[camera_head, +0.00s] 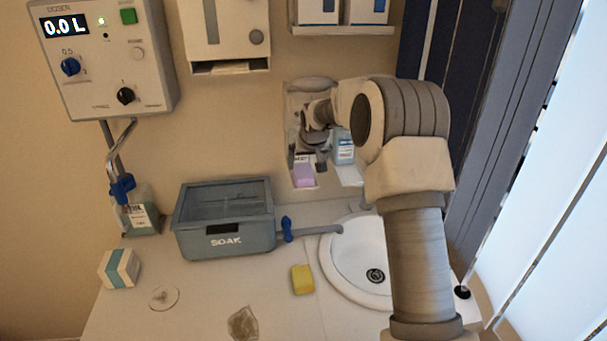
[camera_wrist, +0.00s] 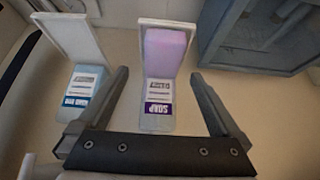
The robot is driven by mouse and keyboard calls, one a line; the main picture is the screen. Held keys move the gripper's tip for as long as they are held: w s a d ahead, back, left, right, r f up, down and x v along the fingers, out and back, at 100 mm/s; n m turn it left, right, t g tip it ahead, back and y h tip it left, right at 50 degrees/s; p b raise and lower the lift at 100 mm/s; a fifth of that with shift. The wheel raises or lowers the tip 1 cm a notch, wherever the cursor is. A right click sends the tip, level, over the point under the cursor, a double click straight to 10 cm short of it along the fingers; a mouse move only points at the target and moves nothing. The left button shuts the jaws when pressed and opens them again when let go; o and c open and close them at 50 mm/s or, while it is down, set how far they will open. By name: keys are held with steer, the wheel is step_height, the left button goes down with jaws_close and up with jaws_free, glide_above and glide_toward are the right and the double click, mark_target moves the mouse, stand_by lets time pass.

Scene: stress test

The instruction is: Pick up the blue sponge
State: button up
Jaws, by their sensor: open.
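No blue sponge shows in either view. The one sponge-like block I see is yellow (camera_head: 303,279), lying on the counter left of the round basin in the head view. My gripper (camera_head: 316,160) is raised by the back wall, in front of the wall dispensers and well above the yellow block. In the wrist view my gripper (camera_wrist: 158,75) is open, its fingers spread with nothing held. A dispenser labelled soap (camera_wrist: 157,118), with a purple upper part, shows between the fingers, apart from both.
A grey tub marked SOAK (camera_head: 226,243) stands left of the basin (camera_head: 345,268), with a blue-handled tap between. A second bottle (camera_head: 343,148) is beside the soap. A white-and-blue box (camera_head: 119,268), a clear disc and a brownish patch (camera_head: 243,323) lie on the counter. Window blinds stand right.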

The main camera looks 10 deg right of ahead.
mark_target(304, 172)
steer(key=shift+a+p+x, duration=0.15)
steer(key=shift+p+x, duration=0.3)
steer(key=shift+x, duration=0.95)
steer(key=shift+a+p+x, duration=0.1)
steer(key=shift+p+x, duration=0.35)
steer(key=shift+x, duration=1)
steer(key=shift+s, duration=0.1)
steer(key=shift+c, duration=0.2)
steer(key=c, duration=1.4)
steer(key=shift+r, duration=0.15)
steer(key=shift+r, duration=0.3)
steer(key=r, duration=0.1)
steer(key=r+b, duration=0.1)
steer(key=r, duration=0.1)
steer(key=shift+s+d+r, duration=0.1)
steer(key=shift+d+r, duration=0.2)
steer(key=shift+d, duration=0.1)
steer(key=s+d+r+b, duration=0.2)
steer(key=s+d+r, duration=0.4)
steer(key=d, duration=0.3)
steer(key=shift+r+b, duration=0.3)
